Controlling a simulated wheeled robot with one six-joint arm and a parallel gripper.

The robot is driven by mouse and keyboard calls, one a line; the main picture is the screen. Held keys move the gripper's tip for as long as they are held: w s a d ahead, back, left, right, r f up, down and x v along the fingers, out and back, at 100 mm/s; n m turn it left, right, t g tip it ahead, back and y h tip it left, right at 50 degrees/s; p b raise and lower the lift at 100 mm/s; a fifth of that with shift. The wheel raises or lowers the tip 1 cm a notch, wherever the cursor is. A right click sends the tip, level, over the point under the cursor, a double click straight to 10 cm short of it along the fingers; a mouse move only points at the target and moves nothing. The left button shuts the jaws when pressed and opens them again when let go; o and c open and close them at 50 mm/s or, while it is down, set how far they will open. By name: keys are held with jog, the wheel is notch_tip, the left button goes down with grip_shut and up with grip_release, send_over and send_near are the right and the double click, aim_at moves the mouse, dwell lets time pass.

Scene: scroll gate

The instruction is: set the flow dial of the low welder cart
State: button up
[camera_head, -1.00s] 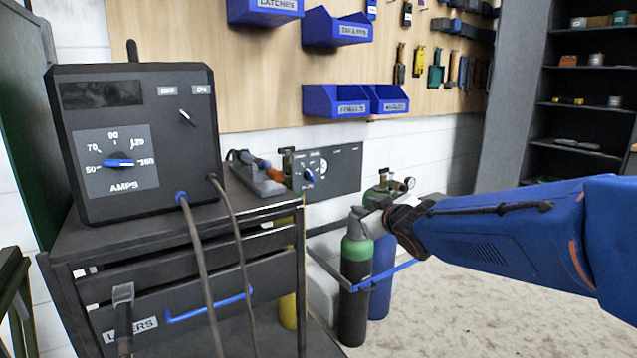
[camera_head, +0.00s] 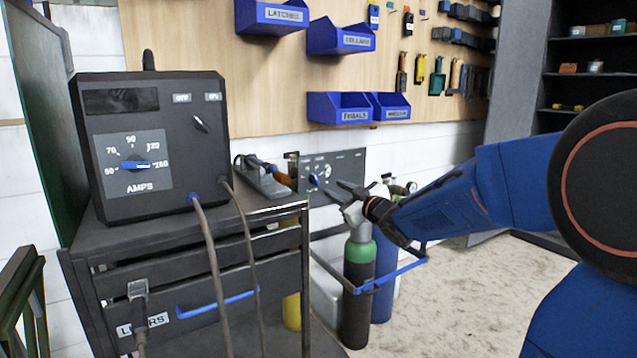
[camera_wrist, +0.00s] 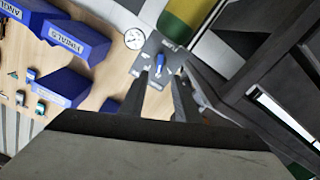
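The welder box (camera_head: 150,150) sits on the dark cart (camera_head: 190,245) at left. Its AMPS dial has a blue knob (camera_head: 136,165) pointing right. A grey panel (camera_head: 350,160) on the wall behind the cart carries a small blue knob (camera_head: 314,181); its lettering is too small to read. In the wrist view the blue knob (camera_wrist: 160,62) shows beyond my fingers, on the grey panel (camera_wrist: 150,84). My gripper (camera_head: 345,189) is in front of the panel's right part, right of the knob. Its fingers (camera_wrist: 161,88) are apart, with nothing between them.
A green-topped gas cylinder (camera_head: 357,290) and a blue cylinder (camera_head: 386,265) stand in a blue-railed rack below my gripper. A torch (camera_head: 262,177) lies at the cart's back edge. Blue bins (camera_head: 340,108) hang above the panel. The floor at right is clear.

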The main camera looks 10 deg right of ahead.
aim_at(317, 180)
jog(key=x, duration=1)
jog(key=shift+w+a, duration=0.15)
jog(key=shift+w, duration=0.2)
jog(key=shift+c, duration=0.2)
grip_shut()
